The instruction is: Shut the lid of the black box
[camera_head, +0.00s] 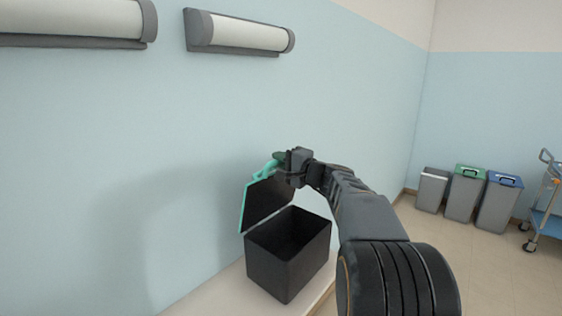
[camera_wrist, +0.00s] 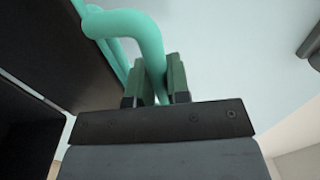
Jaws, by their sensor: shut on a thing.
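The black box (camera_head: 282,262) stands on a pale counter, with its mouth facing up and its inside dark. Its lid (camera_head: 262,203) is black inside with a teal edge and stands raised, tilted up at the left rear of the box. A teal handle (camera_head: 265,170) sits at the lid's upper edge. In the wrist view the handle (camera_wrist: 136,24) curves down between the jaws. My gripper (camera_head: 284,162) is at the top of the raised lid; in the wrist view its jaws (camera_wrist: 157,82) are closed around the handle. The lid's inner face (camera_wrist: 60,50) and the dark box opening show at the left there.
The pale counter (camera_head: 222,292) runs along the blue wall. Three grey bins (camera_head: 465,197) and a blue cart (camera_head: 545,222) stand on the floor at the right. Two wall lamps (camera_head: 240,34) hang above.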

